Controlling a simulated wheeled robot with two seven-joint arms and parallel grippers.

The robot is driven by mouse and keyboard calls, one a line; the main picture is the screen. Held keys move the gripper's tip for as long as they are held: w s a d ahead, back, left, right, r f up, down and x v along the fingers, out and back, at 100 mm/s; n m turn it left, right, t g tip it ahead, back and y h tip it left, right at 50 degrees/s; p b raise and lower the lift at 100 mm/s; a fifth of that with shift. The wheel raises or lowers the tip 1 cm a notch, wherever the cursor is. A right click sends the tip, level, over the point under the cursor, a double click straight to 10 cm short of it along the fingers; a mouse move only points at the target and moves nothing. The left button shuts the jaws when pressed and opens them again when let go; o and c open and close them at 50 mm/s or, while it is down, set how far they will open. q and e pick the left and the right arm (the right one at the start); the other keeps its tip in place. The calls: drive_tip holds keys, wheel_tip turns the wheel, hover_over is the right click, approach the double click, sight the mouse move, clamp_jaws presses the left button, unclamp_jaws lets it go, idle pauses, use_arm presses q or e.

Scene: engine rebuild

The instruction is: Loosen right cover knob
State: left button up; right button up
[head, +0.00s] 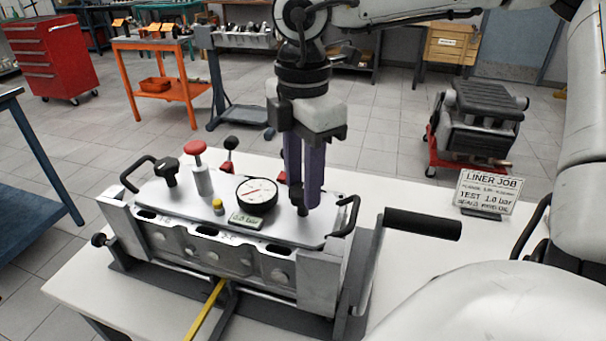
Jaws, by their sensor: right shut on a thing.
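The metal cover plate (275,225) lies on the engine block (225,262) on the white bench. My right gripper (303,205) points straight down over the right part of the cover. Its purple fingers are shut on the right cover knob (298,194), which is dark and mostly hidden between them. The left cover knob (167,170) is black and stands upright at the cover's left end. A round dial gauge (257,192) sits mid-cover, with a small bar readout (247,221) in front. My left gripper is not in view.
Black handles rise at the cover's left (137,173) and right (346,215) ends. A red-topped post (195,150) and a yellow cap (218,206) stand on the cover. A black crank grip (422,223) juts right. A sign (486,191) stands at the bench's back right.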

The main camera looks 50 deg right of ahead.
drive_tip(key=shift+f+n+b, duration=0.15)
drive_tip(key=shift+n+b, duration=0.7)
drive_tip(key=shift+n, duration=0.15)
drive_tip(key=n+b, duration=0.2)
drive_tip(key=n, duration=0.1)
drive_tip(key=shift+n, duration=0.3)
drive_tip(key=shift+n+b, duration=0.3)
drive_tip(key=shift+n, duration=0.6)
drive_tip(key=n, duration=0.3)
drive_tip(key=shift+n+b, duration=0.3)
drive_tip(key=shift+b, duration=0.05)
drive_tip(key=n, duration=0.9)
drive_tip(key=shift+r, duration=0.2)
drive_tip(key=n, duration=0.2)
drive_tip(key=shift+n, duration=0.4)
drive_tip(key=n, duration=0.2)
drive_tip(key=shift+n+p, duration=0.3)
drive_tip(key=n, duration=0.5)
drive_tip(key=shift+p, duration=0.4)
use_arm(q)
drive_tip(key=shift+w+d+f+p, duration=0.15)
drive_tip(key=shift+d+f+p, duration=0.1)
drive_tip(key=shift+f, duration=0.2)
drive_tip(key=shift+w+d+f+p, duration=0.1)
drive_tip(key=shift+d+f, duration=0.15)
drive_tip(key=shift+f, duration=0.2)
use_arm(e)
drive_tip(key=n, duration=0.4)
drive_tip(key=shift+n, duration=0.3)
